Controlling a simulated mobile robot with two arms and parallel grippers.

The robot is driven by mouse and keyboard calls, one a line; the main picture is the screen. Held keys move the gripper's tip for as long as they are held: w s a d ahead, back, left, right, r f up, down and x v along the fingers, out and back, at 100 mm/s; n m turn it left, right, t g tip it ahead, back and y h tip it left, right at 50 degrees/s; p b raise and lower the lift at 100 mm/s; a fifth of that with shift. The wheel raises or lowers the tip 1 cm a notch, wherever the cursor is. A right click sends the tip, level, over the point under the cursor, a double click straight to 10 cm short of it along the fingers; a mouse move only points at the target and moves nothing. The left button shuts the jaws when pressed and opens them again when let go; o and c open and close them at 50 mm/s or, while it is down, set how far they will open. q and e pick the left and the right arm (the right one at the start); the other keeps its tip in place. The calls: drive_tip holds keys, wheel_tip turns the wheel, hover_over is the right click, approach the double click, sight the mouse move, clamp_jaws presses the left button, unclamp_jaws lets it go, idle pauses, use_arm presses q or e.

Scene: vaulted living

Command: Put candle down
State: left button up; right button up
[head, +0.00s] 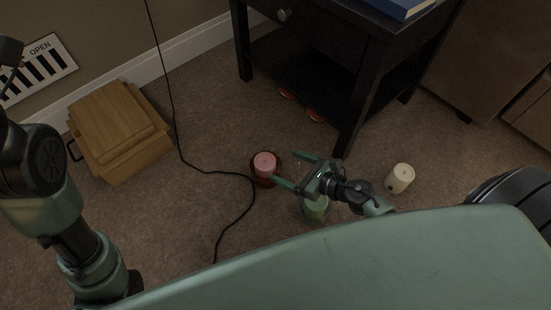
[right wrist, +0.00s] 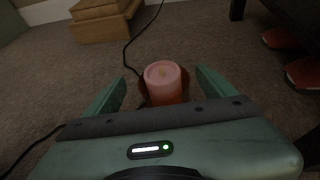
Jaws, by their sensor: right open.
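A pink candle (head: 265,162) stands upright in a brown holder or dish on the carpet, left of the table leg. In the right wrist view the pink candle (right wrist: 163,82) shows between and beyond the fingers. My right gripper (head: 285,169) is open, its two fingers apart, with the candle just off the fingertips; I cannot tell if they touch it. A green candle (head: 315,208) stands on the floor, partly hidden under my right gripper. A cream candle (head: 400,178) stands to the right. My left arm shows at the left, but its gripper is out of view.
A dark side table (head: 340,60) with a blue book (head: 403,8) stands at the back; red shoes (head: 288,94) lie under it. A wooden box (head: 118,130) is at the left. A black cable (head: 205,170) runs across the carpet near the pink candle.

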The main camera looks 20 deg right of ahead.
drive_tip(key=shift+v, duration=2.25)
